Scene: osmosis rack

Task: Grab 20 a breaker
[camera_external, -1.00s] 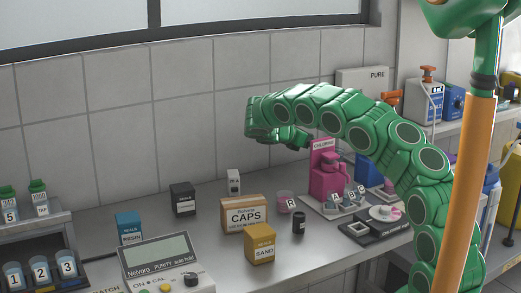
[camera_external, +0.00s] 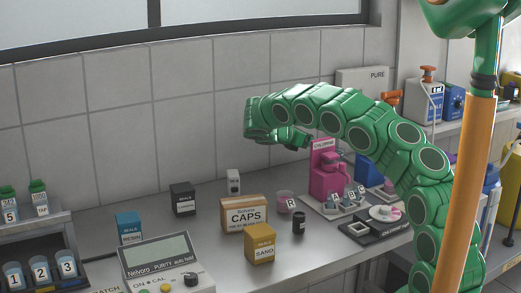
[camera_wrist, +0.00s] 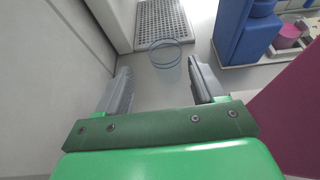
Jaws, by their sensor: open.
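No label reading 20 A can be made out in either view. A small white block with a dark mark (camera_external: 234,182) stands at the back of the bench; I cannot tell whether it is a breaker. In the wrist view a clear round glass vessel (camera_wrist: 164,53) stands on the grey bench beyond my gripper (camera_wrist: 160,73). My gripper's two grey fingers are apart with nothing between them. In the external view the end of my arm is over the back of the bench, left of the pink machine; the fingers are hard to make out there.
A CAPS box (camera_external: 243,215), a yellow SAND box (camera_external: 260,244), a black box (camera_external: 183,199) and a blue RESIN box (camera_external: 129,228) stand on the bench. The pink machine (camera_external: 325,170) is at right. A perforated tray (camera_wrist: 162,22) lies beyond the glass vessel.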

